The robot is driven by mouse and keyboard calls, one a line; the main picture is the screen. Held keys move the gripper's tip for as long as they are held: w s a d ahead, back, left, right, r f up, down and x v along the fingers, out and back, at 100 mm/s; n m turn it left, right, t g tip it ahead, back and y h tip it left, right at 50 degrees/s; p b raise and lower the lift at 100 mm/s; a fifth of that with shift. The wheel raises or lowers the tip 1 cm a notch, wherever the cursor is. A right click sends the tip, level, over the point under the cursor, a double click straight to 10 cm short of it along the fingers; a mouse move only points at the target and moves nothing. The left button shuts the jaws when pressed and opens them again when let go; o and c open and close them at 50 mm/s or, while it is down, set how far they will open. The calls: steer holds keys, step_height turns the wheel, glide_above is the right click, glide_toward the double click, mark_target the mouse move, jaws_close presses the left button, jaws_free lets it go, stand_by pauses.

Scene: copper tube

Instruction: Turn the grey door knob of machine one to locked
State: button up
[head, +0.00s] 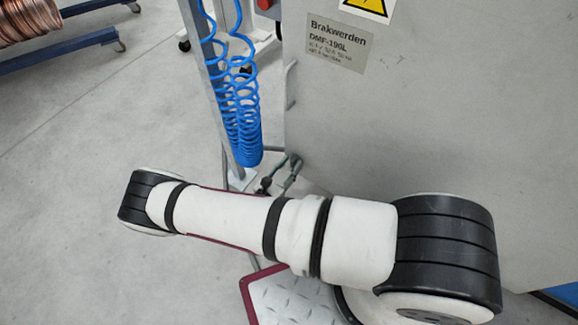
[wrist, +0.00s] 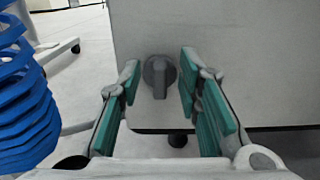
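The grey door knob (wrist: 159,76) shows in the wrist view on the machine's light grey panel. Its round base carries a handle that points straight down. My gripper (wrist: 160,82) is open, with one green-padded finger on each side of the knob. The fingers appear apart from the knob; how far they are from the panel is hard to tell. In the head view the machine (head: 430,120) bears a Brakwerden DMF-196L label. The knob and my gripper are not visible there.
A blue coiled hose (head: 238,100) hangs on a post left of the machine, and it is close on the left in the wrist view (wrist: 22,95). A red-edged tread plate (head: 290,298) lies below my arm. Copper coils (head: 28,18) sit at the upper left. Open floor lies left.

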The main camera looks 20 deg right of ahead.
jaws_close()
steer(key=shift+n, duration=0.3)
steer(key=shift+w+a+f+n+b, duration=0.15)
steer(key=shift+n+b, duration=0.55)
steer(key=shift+n, duration=2.2)
steer(key=shift+w+a+f+n+b, duration=0.2)
steer(key=shift+n+b, duration=0.55)
steer(key=shift+n, duration=2.15)
steer(key=shift+w+f+n+b, duration=0.2)
steer(key=shift+n+b, duration=0.5)
steer(key=shift+n, duration=2.2)
steer(key=shift+s, duration=0.1)
jaws_free()
